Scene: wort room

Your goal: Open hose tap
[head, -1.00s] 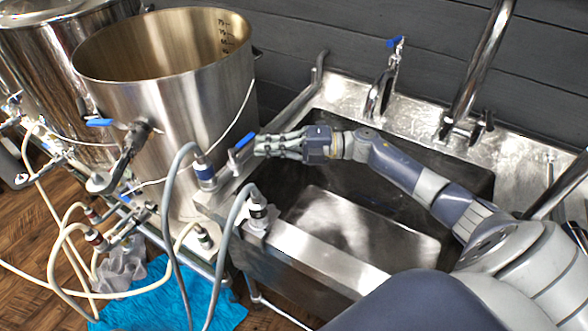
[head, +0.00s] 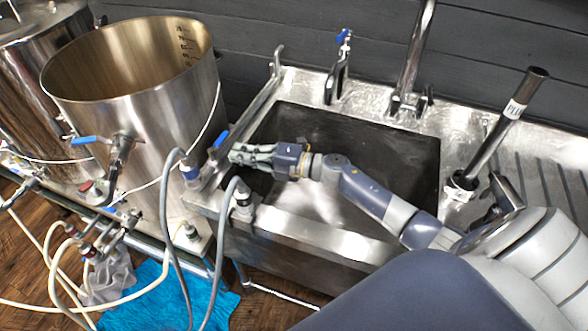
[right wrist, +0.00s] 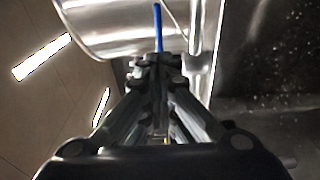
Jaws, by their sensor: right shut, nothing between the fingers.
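A blue lever handle (head: 220,140) stands near the sink's left rim, by the hose fittings. My right gripper (head: 236,153) is shut and empty, its fingertips just right of this lever over the sink's left side. In the right wrist view the blue lever (right wrist: 157,27) stands upright beyond the shut fingers (right wrist: 157,65); I cannot tell whether they touch it. Another tap (head: 337,75) with a blue handle (head: 343,36) stands at the sink's back rim. Grey hoses (head: 168,200) rise to fittings by the sink's left rim. My left gripper is not in view.
A large steel kettle (head: 150,110) stands left of the sink, with a blue-handled valve (head: 90,140) on its front. The sink basin (head: 370,150) is open below my right arm. A tall chrome faucet (head: 412,60) rises at the back. Cream hoses (head: 40,240) run at lower left.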

